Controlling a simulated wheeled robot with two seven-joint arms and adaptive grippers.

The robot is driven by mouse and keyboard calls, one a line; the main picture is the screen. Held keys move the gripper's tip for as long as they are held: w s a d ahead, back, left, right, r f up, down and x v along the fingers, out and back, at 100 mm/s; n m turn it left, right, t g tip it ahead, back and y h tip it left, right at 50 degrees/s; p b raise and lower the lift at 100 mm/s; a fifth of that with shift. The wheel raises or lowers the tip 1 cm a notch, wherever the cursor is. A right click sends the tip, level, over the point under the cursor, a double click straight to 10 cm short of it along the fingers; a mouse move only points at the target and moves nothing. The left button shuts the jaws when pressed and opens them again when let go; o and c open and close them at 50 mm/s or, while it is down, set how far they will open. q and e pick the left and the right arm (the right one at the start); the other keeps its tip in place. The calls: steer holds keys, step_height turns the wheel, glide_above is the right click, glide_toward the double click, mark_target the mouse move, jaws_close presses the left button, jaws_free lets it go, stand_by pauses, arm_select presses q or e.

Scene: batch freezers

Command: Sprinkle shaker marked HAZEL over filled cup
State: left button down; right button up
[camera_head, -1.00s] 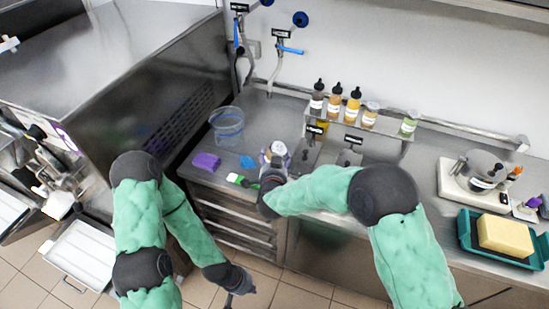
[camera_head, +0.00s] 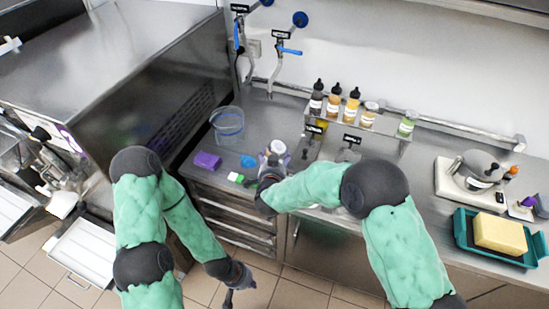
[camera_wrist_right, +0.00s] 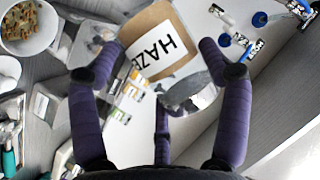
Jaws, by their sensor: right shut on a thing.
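The shaker marked HAZEL (camera_wrist_right: 158,45) shows large in the right wrist view, with a brown body and a white label reading "HAZE", the last letter hidden. My right gripper (camera_head: 272,172) is shut on it above the counter's front edge; its purple fingers (camera_wrist_right: 158,72) stand around the shaker in the wrist view. A round white container (camera_wrist_right: 28,30) with brown and reddish bits sits at the wrist view's upper left, apart from the shaker; I cannot tell whether it is the filled cup. My left gripper (camera_head: 236,290) hangs low over the floor, its fingers too small to judge.
A rack (camera_head: 340,122) of bottles stands at the back of the counter. A clear bucket (camera_head: 228,122), a purple cloth (camera_head: 207,161) and a blue item (camera_head: 248,161) lie left of my right gripper. A teal tray (camera_head: 486,249) with a yellow block is at the right.

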steer(key=shift+r+n+g+h+p, duration=0.2)
steer(key=shift+r+n+h+p, duration=0.3)
steer(key=shift+p, duration=0.95)
steer(key=shift+r+n+g+h+p, duration=0.2)
steer(key=shift+n+p, duration=0.5)
steer(key=shift+p, duration=0.7)
steer(key=shift+r+n+h+p, duration=0.35)
steer(key=shift+n+h+p, duration=0.35)
steer(key=shift+p, duration=1.05)
steer(key=s+p, duration=0.3)
steer(key=s, duration=1.2)
steer(key=shift+d, duration=0.4)
